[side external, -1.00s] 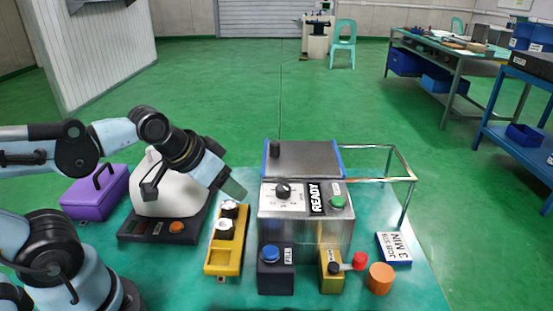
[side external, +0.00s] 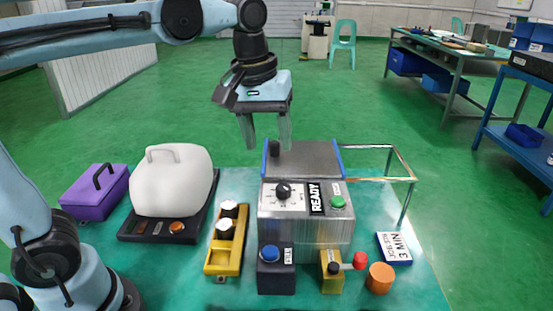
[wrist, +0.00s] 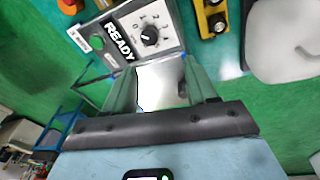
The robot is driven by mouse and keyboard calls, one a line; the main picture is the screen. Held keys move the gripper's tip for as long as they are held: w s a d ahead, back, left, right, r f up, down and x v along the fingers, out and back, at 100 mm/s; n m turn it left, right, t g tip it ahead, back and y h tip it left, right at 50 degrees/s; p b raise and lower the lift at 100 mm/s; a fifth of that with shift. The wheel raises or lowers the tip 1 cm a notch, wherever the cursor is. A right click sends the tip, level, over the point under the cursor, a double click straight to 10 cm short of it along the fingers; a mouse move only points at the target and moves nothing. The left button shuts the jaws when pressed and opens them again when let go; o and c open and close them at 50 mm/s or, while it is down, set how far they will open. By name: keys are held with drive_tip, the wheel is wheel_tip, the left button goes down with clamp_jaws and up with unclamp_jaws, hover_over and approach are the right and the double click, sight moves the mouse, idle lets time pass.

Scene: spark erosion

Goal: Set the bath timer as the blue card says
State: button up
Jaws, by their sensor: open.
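The bath unit (side external: 305,225) is a metal box with a slanted front panel. Its black timer knob (side external: 283,190) sits on a white dial beside a READY sign and a green button (side external: 338,202). The knob also shows in the wrist view (wrist: 149,36), too small to read its setting. The blue-edged card (side external: 394,247) at the right reads "JOB" and "3 MIN". My gripper (side external: 264,148) is open and empty, pointing down above the back left of the unit, behind the knob. In the wrist view its fingers straddle the grey lid (wrist: 162,84).
A FILL box with blue button (side external: 270,254), a valve with red handle (side external: 360,261) and an orange cylinder (side external: 380,278) stand in front. A yellow tray (side external: 223,262), white-covered unit (side external: 172,182) and purple box (side external: 95,192) are left. A metal rail (side external: 405,160) juts right.

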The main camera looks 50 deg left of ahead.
sight(283, 187)
drive_tip(key=f+n, duration=0.1)
drive_tip(key=f, duration=0.2)
drive_tip(key=w+d+f+g, duration=0.1)
drive_tip(key=f, duration=0.2)
drive_tip(key=w+d+f+n+g, duration=0.1)
drive_tip(key=f, duration=0.2)
drive_tip(key=shift+d+f+n, duration=0.15)
drive_tip(key=shift+f+n, duration=0.15)
drive_tip(key=shift+f, duration=0.05)
idle(0.4)
drive_tip(key=c, duration=1.1)
drive_tip(key=shift+o, duration=0.2)
